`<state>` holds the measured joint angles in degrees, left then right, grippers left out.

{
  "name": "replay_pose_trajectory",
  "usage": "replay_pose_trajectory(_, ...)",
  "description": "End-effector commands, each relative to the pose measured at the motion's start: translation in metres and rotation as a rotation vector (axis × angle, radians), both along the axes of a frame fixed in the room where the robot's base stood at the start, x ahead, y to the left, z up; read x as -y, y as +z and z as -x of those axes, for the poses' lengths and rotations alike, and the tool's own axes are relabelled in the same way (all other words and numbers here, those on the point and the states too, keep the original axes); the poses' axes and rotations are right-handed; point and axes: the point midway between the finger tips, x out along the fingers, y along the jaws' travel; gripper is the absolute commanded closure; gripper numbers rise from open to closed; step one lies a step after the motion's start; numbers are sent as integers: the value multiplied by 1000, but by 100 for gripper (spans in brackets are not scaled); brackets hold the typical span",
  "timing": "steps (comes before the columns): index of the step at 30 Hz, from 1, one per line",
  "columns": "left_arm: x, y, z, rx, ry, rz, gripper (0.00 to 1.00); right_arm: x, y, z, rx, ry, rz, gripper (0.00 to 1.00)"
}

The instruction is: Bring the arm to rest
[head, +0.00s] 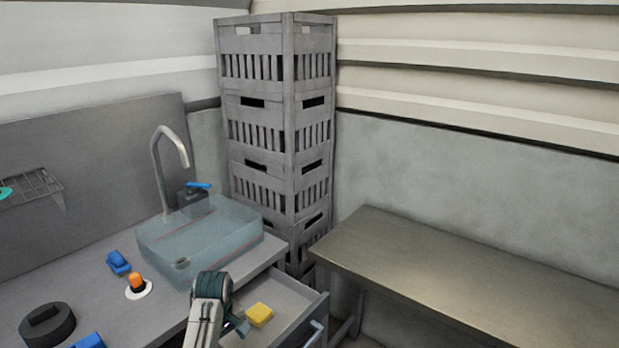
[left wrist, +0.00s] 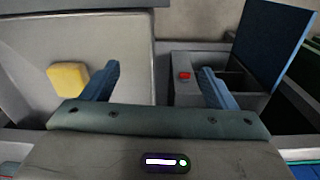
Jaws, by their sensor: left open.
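My left arm comes up from the bottom of the head view, and its gripper (head: 243,327) is over the open drawer (head: 309,305). In the left wrist view the two blue fingers of my left gripper (left wrist: 158,85) stand wide apart with nothing between them. A yellow block (head: 259,315) lies in the drawer, just right of the gripper in the head view. The yellow block (left wrist: 69,79) is left of the fingers in the wrist view, apart from them. My right gripper is not in either view.
A glassy basin (head: 200,240) with a tap (head: 165,165) stands on the counter. Left of it are a blue item (head: 118,262), an orange-topped piece (head: 137,284) and a dark round reel (head: 47,325). Stacked grey crates (head: 262,110) stand behind. The metal table (head: 450,265) at right is bare.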

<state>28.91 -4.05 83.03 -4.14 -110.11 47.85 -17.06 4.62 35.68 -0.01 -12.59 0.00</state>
Motion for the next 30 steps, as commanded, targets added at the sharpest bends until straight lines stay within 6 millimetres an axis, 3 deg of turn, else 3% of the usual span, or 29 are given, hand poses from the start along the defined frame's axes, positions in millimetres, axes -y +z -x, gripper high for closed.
replay_pose_trajectory(8, -20, -36, 54, 39, -110, -21, 20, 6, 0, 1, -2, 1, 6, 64)
replay_pose_trajectory(11, -30, -51, 87, 59, -176, -36, 20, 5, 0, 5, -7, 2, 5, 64)
replay_pose_trajectory(16, -47, -67, 159, 105, -336, -78, 20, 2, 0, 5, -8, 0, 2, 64)
replay_pose_trajectory(21, -59, -66, 231, 149, -511, -127, 20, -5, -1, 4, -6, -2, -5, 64)
replay_pose_trajectory(24, -62, -58, 265, 170, -600, -151, 20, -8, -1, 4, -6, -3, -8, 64)
replay_pose_trajectory(30, -64, -43, 308, 195, -724, -181, 20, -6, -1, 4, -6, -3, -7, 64)
